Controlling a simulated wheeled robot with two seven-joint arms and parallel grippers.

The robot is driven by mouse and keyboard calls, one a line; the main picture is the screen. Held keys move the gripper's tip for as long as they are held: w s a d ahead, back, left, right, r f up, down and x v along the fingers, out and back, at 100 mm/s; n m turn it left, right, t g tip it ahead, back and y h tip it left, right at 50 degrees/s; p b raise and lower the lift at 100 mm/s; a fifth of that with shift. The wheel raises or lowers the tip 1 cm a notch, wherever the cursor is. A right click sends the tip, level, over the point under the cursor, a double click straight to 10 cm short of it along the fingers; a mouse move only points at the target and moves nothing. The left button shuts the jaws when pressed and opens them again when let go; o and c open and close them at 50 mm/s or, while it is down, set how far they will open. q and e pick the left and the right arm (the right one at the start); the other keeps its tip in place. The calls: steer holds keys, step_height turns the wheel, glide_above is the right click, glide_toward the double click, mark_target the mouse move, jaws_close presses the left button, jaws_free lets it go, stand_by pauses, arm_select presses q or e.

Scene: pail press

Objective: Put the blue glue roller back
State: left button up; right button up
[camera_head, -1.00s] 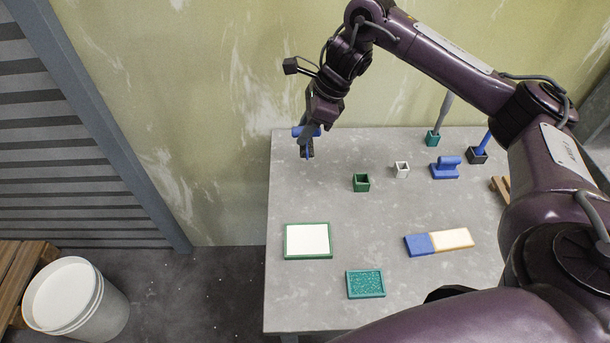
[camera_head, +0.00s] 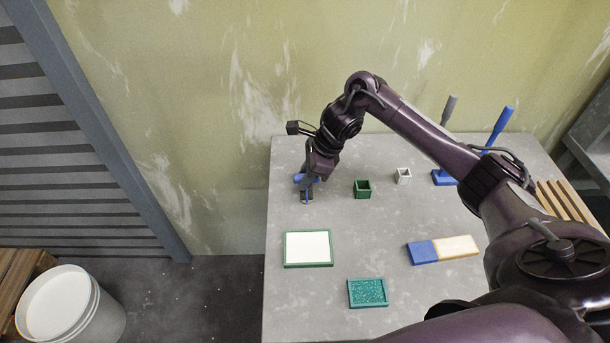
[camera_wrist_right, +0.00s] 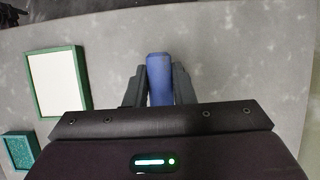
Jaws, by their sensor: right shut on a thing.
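My right gripper (camera_head: 307,194) is shut on a blue glue roller (camera_head: 299,178) above the back left part of the table; whether it touches the table I cannot tell. The right wrist view shows the blue roller's handle (camera_wrist_right: 160,80) between the two dark fingers. A green open box (camera_head: 362,189) and a small white open box (camera_head: 403,176) stand to the right of the gripper. Another blue tool handle (camera_head: 497,128) stands tilted at the back right, its lower end hidden by my right arm. My left gripper is out of view.
On the grey table (camera_head: 340,215) lie a green-framed white pad (camera_head: 308,247), a teal textured tray (camera_head: 367,293) and a blue and cream block (camera_head: 443,249). A blue piece (camera_head: 441,178) and a grey handle (camera_head: 448,110) are partly hidden behind my arm. A white pail (camera_head: 72,305) stands on the floor.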

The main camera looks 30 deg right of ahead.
steer(key=o, duration=0.9)
steer(key=p+v, duration=0.1)
steer(key=v, duration=1.1)
steer(key=shift+a, duration=0.1)
